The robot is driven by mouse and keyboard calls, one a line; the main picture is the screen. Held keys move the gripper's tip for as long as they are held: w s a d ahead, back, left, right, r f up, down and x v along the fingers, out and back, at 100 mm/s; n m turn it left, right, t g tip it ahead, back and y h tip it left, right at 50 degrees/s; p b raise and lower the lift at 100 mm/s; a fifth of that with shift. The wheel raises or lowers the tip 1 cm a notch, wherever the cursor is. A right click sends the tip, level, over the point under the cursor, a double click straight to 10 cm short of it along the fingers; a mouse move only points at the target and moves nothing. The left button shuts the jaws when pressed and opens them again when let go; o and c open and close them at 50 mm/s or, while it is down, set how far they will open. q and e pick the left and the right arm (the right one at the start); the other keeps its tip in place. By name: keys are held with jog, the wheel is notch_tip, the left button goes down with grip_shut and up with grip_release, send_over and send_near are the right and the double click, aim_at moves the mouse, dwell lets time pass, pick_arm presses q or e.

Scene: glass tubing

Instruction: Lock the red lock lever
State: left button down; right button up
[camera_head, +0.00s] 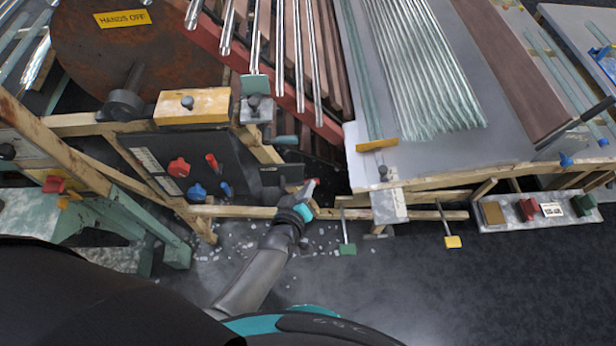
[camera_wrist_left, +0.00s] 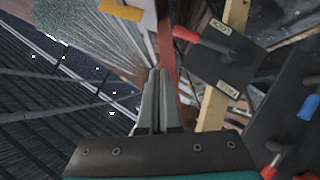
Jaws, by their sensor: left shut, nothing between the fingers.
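The red lock lever (camera_wrist_left: 186,34) shows in the left wrist view, on a dark plate (camera_wrist_left: 212,68) with two small pale labels that are hard to read. Its red grip points left, toward the upper label's end of the plate. My left gripper (camera_wrist_left: 157,75) is shut and empty, with its fingertips just left of and below the red grip in that view. A gap appears between them, but I cannot judge depth. In the head view my left gripper (camera_head: 310,187) is beside the small dark plate, and largely hides the lever. My right gripper is not in view.
A dark panel with a red lever (camera_head: 212,160), a red knob (camera_head: 179,167) and blue controls stands left of the gripper. A wooden rail (camera_head: 240,211) runs close by. Glass tubes (camera_head: 425,70) lie on the table at right. Green (camera_head: 347,249) and yellow (camera_head: 452,241) handles hang at front.

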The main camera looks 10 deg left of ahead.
pick_arm(q)
jog(key=shift+s+d+r+p, duration=0.15)
jog(key=shift+s+r+p, duration=0.1)
jog(key=shift+s+r, duration=0.4)
jog(key=shift+s+d+r+p, duration=0.1)
jog(key=shift+s+r+p, duration=0.2)
jog(key=shift+s, duration=0.55)
jog(key=shift+s+d+r+p, duration=0.15)
jog(key=shift+s+r, duration=0.4)
jog(key=shift+s, duration=0.2)
jog(key=shift+f, duration=0.1)
